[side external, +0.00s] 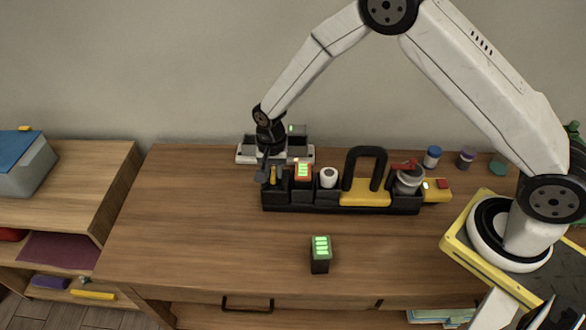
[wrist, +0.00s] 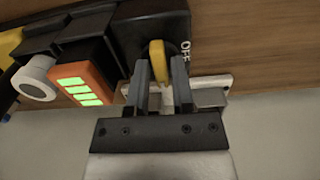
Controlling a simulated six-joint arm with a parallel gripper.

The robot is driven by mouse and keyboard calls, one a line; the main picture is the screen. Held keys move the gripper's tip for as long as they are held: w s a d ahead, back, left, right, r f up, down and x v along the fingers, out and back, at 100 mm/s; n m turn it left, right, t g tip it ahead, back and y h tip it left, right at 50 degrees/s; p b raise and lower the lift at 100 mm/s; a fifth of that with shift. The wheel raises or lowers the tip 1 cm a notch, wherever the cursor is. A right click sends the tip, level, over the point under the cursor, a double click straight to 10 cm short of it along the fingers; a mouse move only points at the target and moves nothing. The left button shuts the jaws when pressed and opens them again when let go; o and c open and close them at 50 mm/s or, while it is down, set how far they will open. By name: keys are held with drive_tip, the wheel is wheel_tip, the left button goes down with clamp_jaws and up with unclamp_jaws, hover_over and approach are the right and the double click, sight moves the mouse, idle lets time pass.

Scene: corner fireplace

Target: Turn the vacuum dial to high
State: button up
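The dial is a yellow knob (wrist: 157,58) on a black panel (wrist: 130,35), with a white "OFF" label to its right in the wrist view. It also shows as a small yellow piece (side external: 273,175) at the left end of the black caddy (side external: 340,208) in the side view. My gripper (wrist: 161,68) points at the knob, with its two fingertips apart, one on each side of the knob's near end. A narrow gap seems to show beside the knob; contact is unclear. In the side view my gripper (side external: 263,172) is over the caddy's left end, its fingers partly hidden.
A charger (side external: 247,153) sits behind my gripper. A black battery (side external: 320,262) stands in front. The table's left front is clear.

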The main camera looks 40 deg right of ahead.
sight(274, 173)
drive_tip(key=shift+o, duration=0.9)
drive_tip(key=shift+r, duration=3.9)
drive_tip(key=s+d+r+n+t, duration=0.1)
drive_tip(key=s+d+r+n, duration=0.2)
drive_tip(key=s, duration=0.6)
drive_tip(key=s+d+r+n+t, duration=0.1)
drive_tip(key=s+d+r+n, duration=0.3)
drive_tip(key=s, duration=0.6)
drive_tip(key=d+n, duration=0.2)
drive_tip(key=d, duration=0.1)
drive_tip(key=shift+s+d+r+t, duration=0.2)
drive_tip(key=shift+d+t, duration=0.05)
drive_tip(key=shift+t, duration=0.05)
